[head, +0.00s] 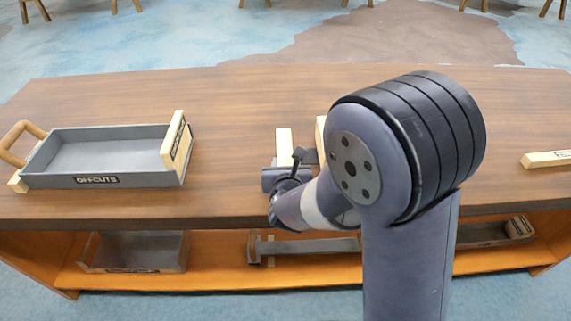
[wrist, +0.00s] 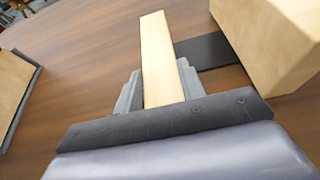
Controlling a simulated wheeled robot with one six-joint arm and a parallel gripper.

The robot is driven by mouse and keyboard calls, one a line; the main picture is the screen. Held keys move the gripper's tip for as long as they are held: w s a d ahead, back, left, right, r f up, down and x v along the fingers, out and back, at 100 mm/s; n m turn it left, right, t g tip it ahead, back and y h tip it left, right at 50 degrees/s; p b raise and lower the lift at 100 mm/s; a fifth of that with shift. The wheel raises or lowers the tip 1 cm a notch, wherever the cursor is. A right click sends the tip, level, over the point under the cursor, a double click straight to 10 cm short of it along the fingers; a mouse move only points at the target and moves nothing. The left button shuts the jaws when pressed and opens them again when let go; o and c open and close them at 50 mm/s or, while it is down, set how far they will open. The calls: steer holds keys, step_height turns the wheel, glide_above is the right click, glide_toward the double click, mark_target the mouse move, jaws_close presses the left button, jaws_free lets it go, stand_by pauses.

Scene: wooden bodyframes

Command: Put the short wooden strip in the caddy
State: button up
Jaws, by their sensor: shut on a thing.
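The caddy (head: 84,181) is a grey tray with pale wooden ends, a round wooden handle at left and a label reading OFFCUTS. It stands on the left of the table and looks empty. A pale wooden strip (wrist: 156,50) is between my gripper's fingers (wrist: 162,88), which are shut on it. In the head view the strip (head: 284,143) stands out past my gripper (head: 285,167), right of the caddy. Whether it touches the table is hard to tell. One wooden end of the caddy (wrist: 12,85) seems to show at the left edge of the wrist view.
A thick wooden block (wrist: 270,40) is close right of the strip, with a dark flat piece (wrist: 208,52) between them. My arm hides most of the block in the head view. A labelled wooden piece (head: 547,158) lies far right. Table between caddy and gripper is clear.

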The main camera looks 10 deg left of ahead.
steer(key=o, duration=1)
